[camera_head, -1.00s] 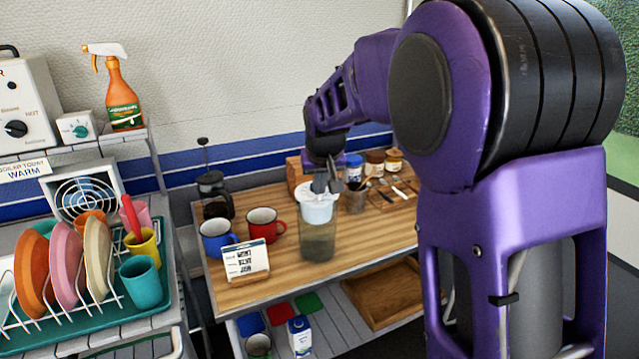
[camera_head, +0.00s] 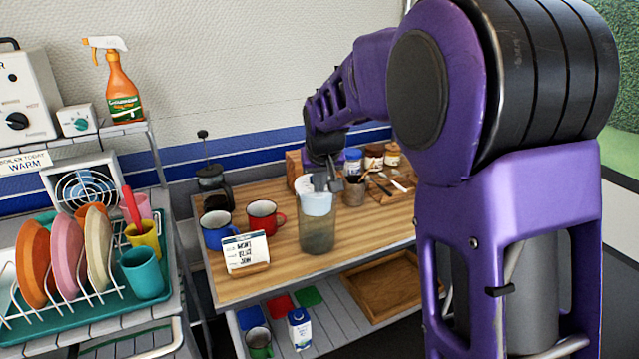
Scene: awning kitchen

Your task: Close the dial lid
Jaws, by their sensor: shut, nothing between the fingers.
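A clear greenish jar (camera_head: 317,236) stands upright on the wooden table. A white lid (camera_head: 315,204) is on its top; I take it to be the dial lid. A white part of it shows just left of my fingers. My gripper (camera_head: 327,184) points down at the lid with its grey fingers shut and empty. The fingers overlap the lid's top in the picture, and I cannot tell whether they touch it. They hide part of the lid, so whether it is fully closed is unclear.
A blue mug (camera_head: 217,230), a red mug (camera_head: 264,218), a French press (camera_head: 213,187) and a small sign (camera_head: 246,252) stand left of the jar. A utensil cup (camera_head: 354,191) and spice jars (camera_head: 374,157) stand behind right. The table's front right is clear.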

